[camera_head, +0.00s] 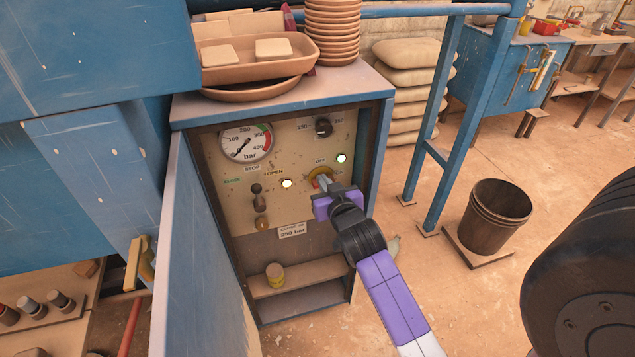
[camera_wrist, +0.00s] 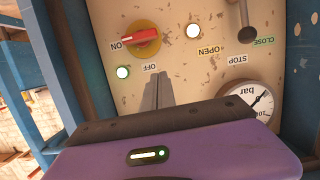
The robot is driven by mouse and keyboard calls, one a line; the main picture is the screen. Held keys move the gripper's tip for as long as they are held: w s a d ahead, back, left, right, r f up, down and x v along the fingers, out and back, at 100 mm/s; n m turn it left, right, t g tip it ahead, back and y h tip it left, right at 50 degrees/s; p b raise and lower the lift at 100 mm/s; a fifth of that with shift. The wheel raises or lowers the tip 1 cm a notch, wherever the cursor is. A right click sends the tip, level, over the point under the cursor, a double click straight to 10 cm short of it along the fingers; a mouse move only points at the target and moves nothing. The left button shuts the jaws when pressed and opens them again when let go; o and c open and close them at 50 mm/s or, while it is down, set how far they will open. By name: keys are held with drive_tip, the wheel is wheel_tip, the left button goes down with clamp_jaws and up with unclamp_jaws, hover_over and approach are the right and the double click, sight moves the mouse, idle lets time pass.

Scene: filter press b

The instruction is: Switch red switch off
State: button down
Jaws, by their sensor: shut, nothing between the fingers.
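The red switch (camera_wrist: 140,35) is a red handle on a round yellow base, set in the cream control panel (camera_wrist: 185,60). In the wrist view, which shows the panel upside down, its handle lies roughly level beside the ON label, with the OFF label (camera_wrist: 150,67) nearer my fingers. In the head view the red switch (camera_head: 314,180) is partly hidden by my gripper (camera_head: 324,181). My gripper is shut and empty, and in the wrist view its fingertips (camera_wrist: 157,78) are near the OFF label, apart from the handle in the picture. Whether they touch the panel I cannot tell.
A lit lamp (camera_head: 341,158) is right of the switch, another (camera_head: 286,183) left. A pressure gauge (camera_head: 246,142), a black knob (camera_head: 323,127) and a lever (camera_head: 260,205) share the panel. The blue cabinet door (camera_head: 205,255) stands open at left. A bucket (camera_head: 495,215) stands on the right.

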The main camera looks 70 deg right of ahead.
drive_tip(key=x, duration=0.6)
drive_tip(key=shift+w+d+f, duration=0.1)
drive_tip(key=shift+d+f, duration=0.1)
drive_tip(key=shift+d, duration=0.05)
wheel_tip(320, 180, down, 3)
drive_tip(key=shift+a+r, duration=0.1)
drive_tip(key=shift+r, duration=0.15)
drive_tip(key=shift+f, duration=0.55)
